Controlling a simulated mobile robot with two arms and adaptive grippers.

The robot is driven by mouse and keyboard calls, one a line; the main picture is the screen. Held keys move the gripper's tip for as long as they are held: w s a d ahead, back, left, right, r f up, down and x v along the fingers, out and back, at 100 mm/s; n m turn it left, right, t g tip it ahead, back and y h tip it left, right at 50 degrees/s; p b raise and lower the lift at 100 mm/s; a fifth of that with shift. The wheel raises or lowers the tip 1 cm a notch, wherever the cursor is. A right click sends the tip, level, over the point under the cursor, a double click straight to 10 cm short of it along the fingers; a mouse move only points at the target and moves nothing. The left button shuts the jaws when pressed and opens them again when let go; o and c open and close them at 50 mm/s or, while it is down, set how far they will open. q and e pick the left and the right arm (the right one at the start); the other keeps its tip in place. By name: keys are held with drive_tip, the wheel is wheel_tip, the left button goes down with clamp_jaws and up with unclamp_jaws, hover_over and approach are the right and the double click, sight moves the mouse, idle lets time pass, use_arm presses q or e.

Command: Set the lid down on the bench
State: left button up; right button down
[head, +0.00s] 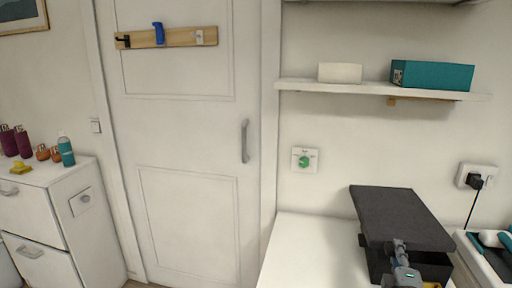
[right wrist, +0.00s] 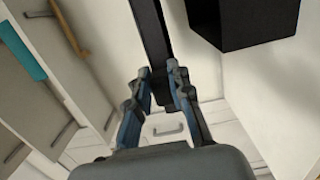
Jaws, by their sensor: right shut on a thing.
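The dark grey lid (head: 398,212) shows in the head view as a flat, tilted panel above a black box (head: 376,262) on the white bench (head: 310,250). My right gripper (head: 400,246) is at the lid's near edge and shut on it. In the right wrist view the fingers (right wrist: 162,80) are on either side of a narrow dark strip, the lid (right wrist: 152,35) seen edge-on. The black box (right wrist: 250,22) is to its right, with a gap between them in that view. The lid hides most of the box in the head view. My left gripper is not in view.
Bare white bench top lies left of the box. Above it is a shelf (head: 300,86) with a teal box (head: 432,76) and a white box (head: 340,73). A socket with a black plug (head: 475,181) and a teal-edged tray (head: 489,262) are at the right.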

drive_tip(key=s+a+r+n+t+y+p, duration=0.1)
drive_tip(key=s+a+r+n+y+p, duration=0.15)
drive_tip(key=s+a, duration=0.5)
drive_tip(key=s+a+r+n+y+p, duration=0.1)
drive_tip(key=s+a+y+p, duration=0.15)
drive_tip(key=s+a, duration=0.55)
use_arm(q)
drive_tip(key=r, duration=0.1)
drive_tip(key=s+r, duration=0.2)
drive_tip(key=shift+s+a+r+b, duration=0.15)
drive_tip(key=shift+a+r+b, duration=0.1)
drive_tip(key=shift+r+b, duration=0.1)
use_arm(e)
drive_tip(key=s+a+f, duration=0.1)
drive_tip(key=s+f, duration=0.1)
drive_tip(key=s, duration=0.5)
drive_tip(key=shift+s+f+y, duration=0.25)
drive_tip(key=shift+y, duration=0.15)
drive_tip(key=shift+a, duration=0.2)
